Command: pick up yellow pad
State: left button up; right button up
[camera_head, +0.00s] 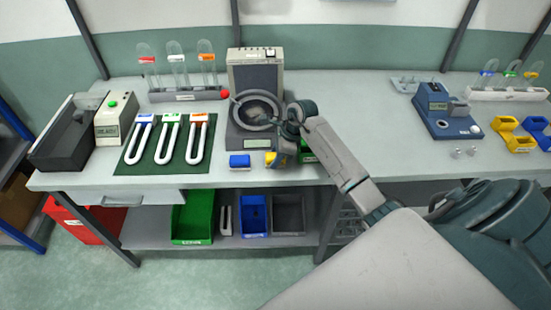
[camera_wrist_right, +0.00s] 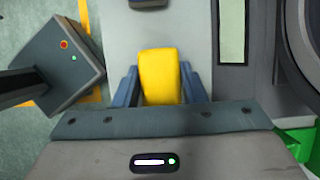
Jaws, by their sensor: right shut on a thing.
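The yellow pad (camera_wrist_right: 161,75) is between the two fingers of my right gripper (camera_wrist_right: 160,88) in the right wrist view, with the fingers against its sides. In the head view the yellow pad (camera_head: 270,158) shows at the front of the bench, partly covered by my right gripper (camera_head: 279,159). The right gripper is shut on it. I cannot tell whether the pad touches the bench top. A blue pad (camera_head: 239,161) lies just left of it. My left gripper is not in view.
A grey machine with a ring (camera_head: 256,110) stands right behind the pads. A green mat (camera_head: 166,150) with several white U-shaped tubes lies to the left. A green block (camera_head: 306,152) sits close on the right of my gripper. The bench's front edge is near.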

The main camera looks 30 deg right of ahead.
aim_at(273, 156)
jog(key=shift+r, duration=0.15)
jog(key=shift+r+b, duration=0.55)
jog(key=shift+b, duration=0.15)
jog(key=shift+s+d+r+b, duration=0.1)
jog(key=shift+s+r+b, duration=0.2)
jog(key=shift+r+b, duration=0.6)
jog(key=s+r+b, duration=0.1)
jog(key=s+b, duration=0.4)
jog(key=s, duration=1)
jog(key=shift+s+d+r, duration=0.2)
jog(key=shift+s+r, duration=0.05)
jog(key=shift+r, duration=0.15)
jog(key=shift+o, duration=1.2)
jog(key=shift+c, duration=0.7)
